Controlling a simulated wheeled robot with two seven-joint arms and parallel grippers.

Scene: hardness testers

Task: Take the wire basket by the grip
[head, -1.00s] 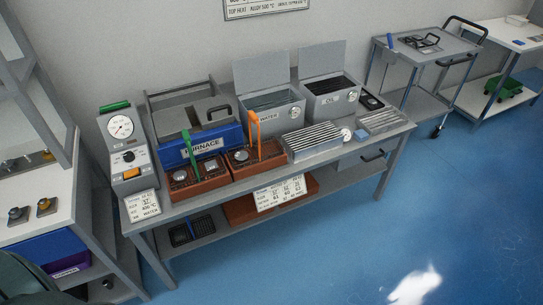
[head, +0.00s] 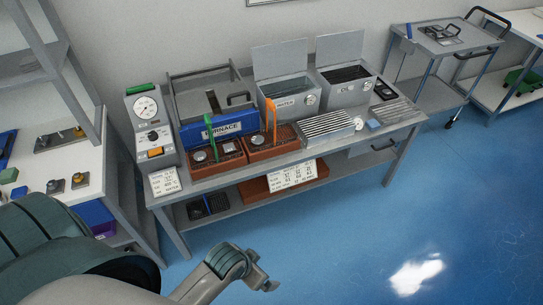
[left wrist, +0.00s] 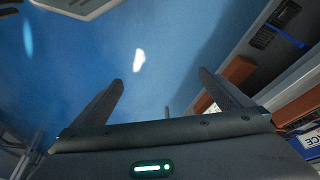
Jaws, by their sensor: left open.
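A dark, grid-like basket (head: 203,208) sits on the lower shelf at the bench's left end; its mesh is too small to make out clearly. On the bench top, an upright green grip (head: 209,127) and an upright orange grip (head: 270,117) rise from two brown blocks holding dark mesh and round discs. My left gripper (head: 264,283) is low in front of the bench, apart from all of these. In the left wrist view, its fingers (left wrist: 162,76) are spread and empty over blue floor. My right gripper is out of view.
The furnace (head: 222,130), water tank (head: 285,103) and oil tank (head: 345,92) line the bench's back. A finned rack (head: 325,127) and the gauge box (head: 150,125) stand there too. A side table (head: 95,185) is at left. Floor before the bench is clear.

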